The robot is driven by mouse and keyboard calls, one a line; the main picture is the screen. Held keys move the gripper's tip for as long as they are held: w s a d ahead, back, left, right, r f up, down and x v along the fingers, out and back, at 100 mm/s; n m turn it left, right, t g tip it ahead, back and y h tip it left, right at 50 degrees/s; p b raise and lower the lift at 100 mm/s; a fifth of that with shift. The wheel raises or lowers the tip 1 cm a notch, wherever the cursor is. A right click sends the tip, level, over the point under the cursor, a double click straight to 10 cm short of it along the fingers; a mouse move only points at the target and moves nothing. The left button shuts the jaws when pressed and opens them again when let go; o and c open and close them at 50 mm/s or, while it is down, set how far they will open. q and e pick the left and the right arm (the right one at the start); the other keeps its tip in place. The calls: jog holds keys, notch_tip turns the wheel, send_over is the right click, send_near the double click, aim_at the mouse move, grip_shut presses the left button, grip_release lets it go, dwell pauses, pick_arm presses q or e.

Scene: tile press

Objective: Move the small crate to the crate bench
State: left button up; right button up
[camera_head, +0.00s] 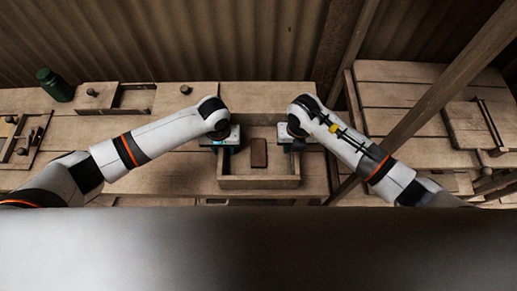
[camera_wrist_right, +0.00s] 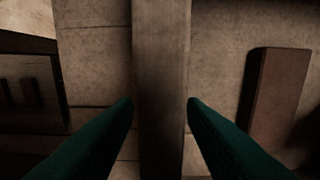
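The small crate (camera_head: 258,183) is a shallow open wooden box on the middle bench, with a dark brown block (camera_head: 259,153) lying inside. My left gripper (camera_head: 222,146) is at the crate's left wall; its fingers are too small to read. My right gripper (camera_head: 292,146) is at the right wall. In the right wrist view, the right gripper's green fingers (camera_wrist_right: 160,102) are apart, one on each side of the crate's wall (camera_wrist_right: 161,50), with no clear grip on it. The block (camera_wrist_right: 279,100) shows to the right there. I cannot tell which surface is the crate bench.
A green bottle (camera_head: 55,85) and wooden trays with knobs stand on the left part of the bench (camera_head: 170,180). At the right is another slatted wooden surface (camera_head: 410,95) with a board on it. A slanting wooden post (camera_head: 440,95) crosses in front of it. A corrugated wall closes the back.

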pick_arm(q)
grip_shut()
pick_arm(e)
grip_shut()
pick_arm(q)
jog(key=shift+w+r, duration=0.1)
jog(key=shift+r, duration=0.1)
pick_arm(e)
jog(key=shift+w+r, duration=0.1)
jog(key=shift+r, duration=0.1)
